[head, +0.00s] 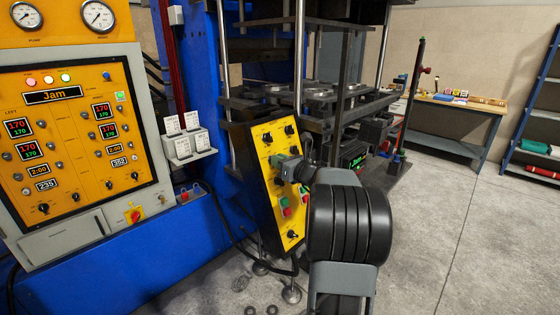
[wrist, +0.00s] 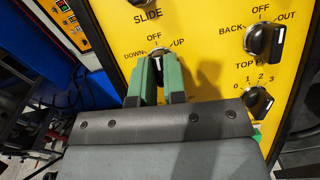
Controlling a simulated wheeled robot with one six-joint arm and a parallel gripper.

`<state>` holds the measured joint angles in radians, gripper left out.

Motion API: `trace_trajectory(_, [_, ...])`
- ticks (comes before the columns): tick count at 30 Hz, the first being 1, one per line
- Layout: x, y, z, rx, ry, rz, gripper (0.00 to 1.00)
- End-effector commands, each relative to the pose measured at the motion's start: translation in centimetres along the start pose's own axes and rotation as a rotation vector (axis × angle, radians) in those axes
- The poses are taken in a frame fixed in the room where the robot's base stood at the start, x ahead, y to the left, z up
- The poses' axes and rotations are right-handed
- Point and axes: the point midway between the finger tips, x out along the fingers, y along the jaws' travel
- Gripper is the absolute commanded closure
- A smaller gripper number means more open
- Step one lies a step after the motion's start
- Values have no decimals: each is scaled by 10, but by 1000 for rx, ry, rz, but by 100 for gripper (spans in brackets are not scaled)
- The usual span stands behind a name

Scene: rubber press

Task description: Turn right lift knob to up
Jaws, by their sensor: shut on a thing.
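The yellow control panel (head: 266,140) with black knobs stands in front of the press in the head view. My gripper (head: 286,168) reaches its middle. In the wrist view, my gripper's green fingers (wrist: 158,66) are shut on a black knob (wrist: 157,54) marked DOWN, OFF and UP. OFF is above it, DOWN to its left and UP to its right. The knob's white pointer line appears to point towards OFF. The fingers cover the knob's sides, and I cannot read a lift label. In the head view, my gripper hides this knob.
A BACK/OFF/OUT knob (wrist: 264,41) and a numbered knob (wrist: 258,101) sit to the right on the same panel. Red and green buttons (head: 283,206) lie below my gripper. A grey cabinet with an orange face (head: 75,130) stands left. The floor at right is clear.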

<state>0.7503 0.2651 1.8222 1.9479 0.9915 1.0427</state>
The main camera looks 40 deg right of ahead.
Motion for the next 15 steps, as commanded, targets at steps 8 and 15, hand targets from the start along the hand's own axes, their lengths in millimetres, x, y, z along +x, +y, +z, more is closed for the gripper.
trace_trajectory(8, [1,2,3,215,-2,-76,100])
trace_trajectory(15, [1,2,4,400,-1,-143,100])
